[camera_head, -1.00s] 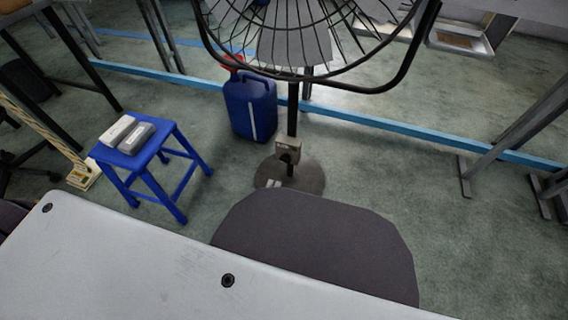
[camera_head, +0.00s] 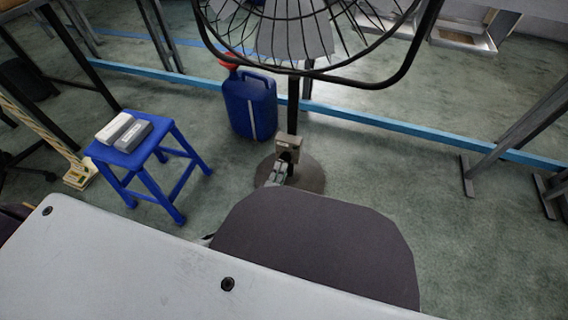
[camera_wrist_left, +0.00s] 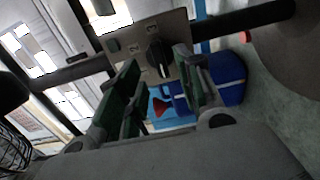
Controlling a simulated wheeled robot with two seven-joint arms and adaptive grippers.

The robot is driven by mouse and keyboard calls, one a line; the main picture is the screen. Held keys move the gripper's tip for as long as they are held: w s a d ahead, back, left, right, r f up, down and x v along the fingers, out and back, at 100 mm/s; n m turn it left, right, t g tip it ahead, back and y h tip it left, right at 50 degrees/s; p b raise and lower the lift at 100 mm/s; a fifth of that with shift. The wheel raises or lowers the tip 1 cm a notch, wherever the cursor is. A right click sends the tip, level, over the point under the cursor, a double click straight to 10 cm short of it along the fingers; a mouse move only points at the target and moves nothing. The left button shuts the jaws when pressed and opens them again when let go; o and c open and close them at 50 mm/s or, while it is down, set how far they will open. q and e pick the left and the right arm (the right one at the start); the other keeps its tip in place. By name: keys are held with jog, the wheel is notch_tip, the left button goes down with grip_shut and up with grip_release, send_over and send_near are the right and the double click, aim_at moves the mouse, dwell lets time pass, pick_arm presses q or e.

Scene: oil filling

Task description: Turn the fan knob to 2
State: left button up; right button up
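The standing fan (camera_head: 293,108) has a wire cage at the top of the head view and a round base on the floor. Its control box (camera_head: 289,143) sits low on the pole. In the left wrist view the box (camera_wrist_left: 128,42) carries a black knob (camera_wrist_left: 158,56) with a light mark; I cannot read its setting. My left gripper (camera_head: 277,173) is just below and in front of the box in the head view. In the wrist view its two fingers (camera_wrist_left: 160,90) are apart, with the knob showing between their tips. Contact with the knob cannot be told. My right gripper is not in view.
A blue jerrycan (camera_head: 250,105) stands behind the fan on the left. A blue stool (camera_head: 147,153) at the left carries two small boxes (camera_head: 124,131). A pale table (camera_head: 130,265) fills the lower left. Open floor lies right of the fan.

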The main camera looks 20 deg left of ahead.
aim_at(284, 160)
pick_arm(q)
jog(key=shift+w+d+b, duration=0.1)
jog(key=shift+w+b, duration=0.8)
jog(key=shift+w, duration=1.85)
grip_shut()
